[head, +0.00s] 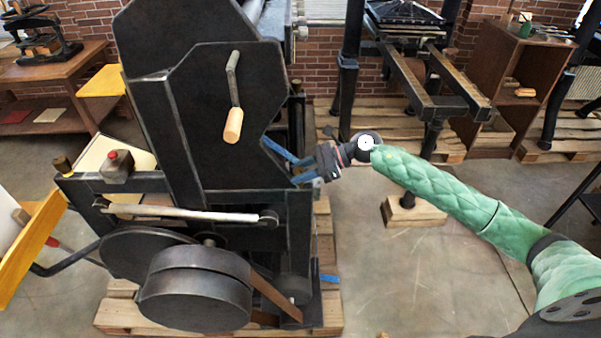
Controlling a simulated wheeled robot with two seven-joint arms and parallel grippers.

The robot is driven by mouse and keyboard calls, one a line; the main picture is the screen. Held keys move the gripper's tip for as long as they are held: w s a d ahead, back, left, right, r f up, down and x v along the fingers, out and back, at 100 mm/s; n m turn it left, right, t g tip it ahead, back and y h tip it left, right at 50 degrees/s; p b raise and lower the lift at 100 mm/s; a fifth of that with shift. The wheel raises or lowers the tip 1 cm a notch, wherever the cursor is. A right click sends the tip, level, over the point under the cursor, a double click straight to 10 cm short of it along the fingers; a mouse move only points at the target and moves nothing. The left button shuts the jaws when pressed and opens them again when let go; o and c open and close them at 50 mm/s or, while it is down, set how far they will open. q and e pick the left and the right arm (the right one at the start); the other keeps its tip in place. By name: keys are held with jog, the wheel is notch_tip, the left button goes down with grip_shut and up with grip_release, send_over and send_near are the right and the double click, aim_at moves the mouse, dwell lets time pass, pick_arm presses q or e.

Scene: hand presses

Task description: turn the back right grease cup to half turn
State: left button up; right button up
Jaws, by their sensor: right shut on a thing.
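The black press (180,120) fills the left and middle of the head view. One brass grease cup (62,165) stands on its frame at the left, and a small brass top (297,86) shows at its right edge. My right gripper (290,165) reaches in from the right, with its blue fingers against the press's right side. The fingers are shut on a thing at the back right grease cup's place. That cup is hidden by the dark side panel and the fingers, so its turn cannot be read. My left gripper is not in view.
A crank with a wooden handle (233,126) juts from the side panel. A red-topped part (117,160) sits on the left frame. Round drums (195,290) are low in front. Another press (430,90) stands behind my right arm. The floor at right is open.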

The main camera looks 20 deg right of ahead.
aim_at(305, 171)
jog(key=shift+m+t, duration=0.3)
jog(key=shift+t, duration=0.2)
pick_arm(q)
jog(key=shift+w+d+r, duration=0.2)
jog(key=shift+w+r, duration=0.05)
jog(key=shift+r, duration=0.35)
pick_arm(e)
jog(key=o, duration=1)
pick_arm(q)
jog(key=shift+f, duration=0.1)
pick_arm(e)
jog(key=shift+d, duration=0.1)
jog(key=shift+d+b, duration=0.2)
jog(key=shift+b, duration=0.1)
jog(key=b+v, duration=0.3)
jog(key=v, duration=0.3)
jog(key=shift+s+d+r, duration=0.1)
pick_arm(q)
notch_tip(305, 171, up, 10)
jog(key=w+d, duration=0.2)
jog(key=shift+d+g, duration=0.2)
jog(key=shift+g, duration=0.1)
pick_arm(e)
jog(key=shift+s+d+r, duration=0.1)
jog(key=shift+d+r, duration=0.15)
jog(key=shift+d, duration=0.15)
